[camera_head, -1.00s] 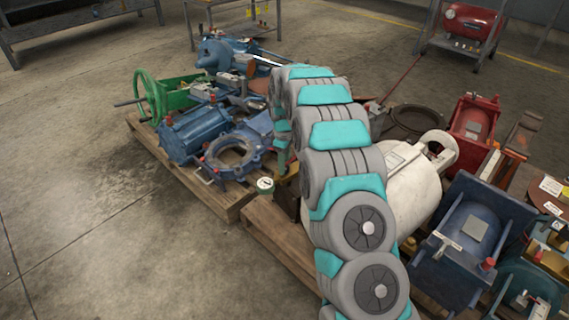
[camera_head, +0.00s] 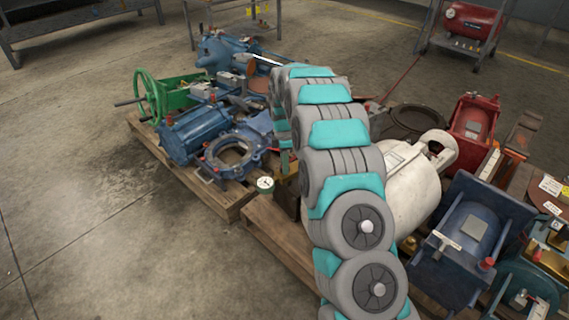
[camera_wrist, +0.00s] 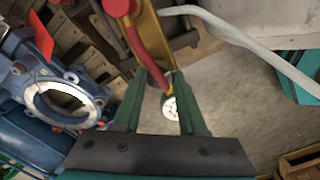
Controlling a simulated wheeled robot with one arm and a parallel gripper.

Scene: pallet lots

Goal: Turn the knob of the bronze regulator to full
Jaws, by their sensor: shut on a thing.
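The bronze regulator (camera_wrist: 149,38) is a gold-brown body with a round white-faced gauge (camera_wrist: 170,107) in the wrist view. In the head view its bronze body (camera_head: 291,181) shows partly beside my arm, with the green-rimmed gauge (camera_head: 265,185) to its left, over the pallet edge. My gripper (camera_wrist: 163,78) has its green fingers closed on a bronze part of the regulator, just above the gauge in the picture. The knob's outline and its setting cannot be made out between the fingers. My arm hides most of the gripper in the head view.
A blue ring-shaped flange (camera_head: 231,155) lies left of the regulator. A white tank (camera_head: 408,190) stands just right of my arm. A red lever or hose (camera_wrist: 136,45) runs close to the fingers. Clear concrete floor (camera_head: 110,240) lies at the left.

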